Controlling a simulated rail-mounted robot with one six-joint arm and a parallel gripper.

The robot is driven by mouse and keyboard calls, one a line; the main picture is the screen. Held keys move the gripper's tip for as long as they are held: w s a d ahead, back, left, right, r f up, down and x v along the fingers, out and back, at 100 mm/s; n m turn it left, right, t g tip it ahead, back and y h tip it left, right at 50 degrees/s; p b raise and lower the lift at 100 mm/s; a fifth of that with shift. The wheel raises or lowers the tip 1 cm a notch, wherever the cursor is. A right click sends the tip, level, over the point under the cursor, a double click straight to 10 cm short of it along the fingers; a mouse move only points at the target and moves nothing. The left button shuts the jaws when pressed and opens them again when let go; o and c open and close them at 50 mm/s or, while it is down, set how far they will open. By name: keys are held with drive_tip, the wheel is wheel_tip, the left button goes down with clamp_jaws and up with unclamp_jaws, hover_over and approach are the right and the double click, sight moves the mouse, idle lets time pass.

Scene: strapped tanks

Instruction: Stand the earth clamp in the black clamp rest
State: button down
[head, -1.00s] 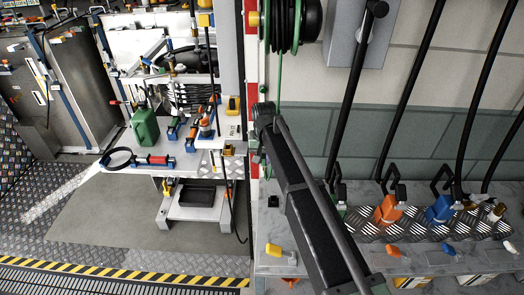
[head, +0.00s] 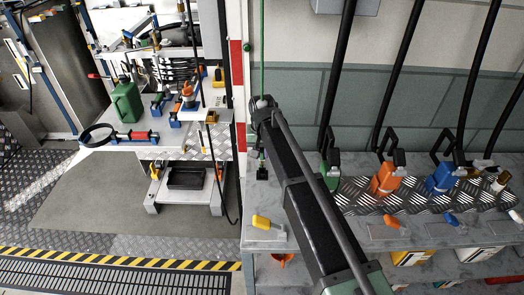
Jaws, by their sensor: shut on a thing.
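My arm reaches from the bottom middle of the head view to the left end of the grey bench. My gripper (head: 260,146) is at its far end, small and partly hidden by the wrist. It is shut on the earth clamp (head: 261,155), a small green and dark piece just below the wrist. A thin green cable runs up from there. The black clamp rest (head: 262,173) is a small black block on the bench's left end. The clamp appears right above or just behind it; I cannot tell whether they touch.
Green (head: 331,172), orange (head: 385,180) and blue (head: 440,181) couplings with thick black hoses stand on the bench to the right. A yellow-handled piece (head: 262,222) lies near the front edge. A second bench (head: 125,144) with a green can (head: 126,103) stands to the left.

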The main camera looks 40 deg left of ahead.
sight(262, 163)
drive_tip(key=shift+f+b, duration=0.8)
drive_tip(key=shift+f, duration=0.45)
drive_tip(key=shift+f+b, duration=1.75)
drive_tip(key=c, duration=1.1)
unclamp_jaws()
drive_tip(key=shift+r, duration=0.1)
drive_tip(key=shift+o, duration=0.2)
wheel_tip(262, 163, up, 11)
drive_tip(key=p, duration=1.1)
drive_tip(key=shift+r, duration=0.1)
drive_tip(key=shift+f, duration=0.2)
drive_tip(key=shift+d, duration=0.1)
